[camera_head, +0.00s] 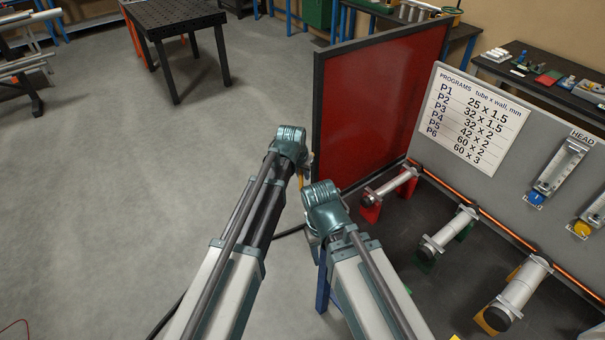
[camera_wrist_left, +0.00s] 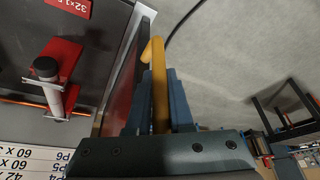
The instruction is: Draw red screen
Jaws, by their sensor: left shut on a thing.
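The red screen (camera_head: 375,108) is a tall red panel in a dark frame, standing upright along the left end of the bench. In the left wrist view the screen (camera_wrist_left: 121,88) shows nearly edge-on. My left gripper (camera_head: 304,170) is beside the screen's near lower edge. The left wrist view shows its fingers (camera_wrist_left: 158,105) shut on a yellow handle (camera_wrist_left: 157,62) right beside the screen. My right arm ends just right of it; its gripper (camera_head: 314,238) is mostly hidden behind its own wrist, so its jaws cannot be read.
Right of the screen, a dark bench (camera_head: 400,225) carries several metal rollers in coloured holders. A grey board with a white programs sign (camera_head: 472,118) stands behind them. A black perforated table (camera_head: 175,18) is at the back left. Grey floor (camera_head: 120,180) on the left is clear.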

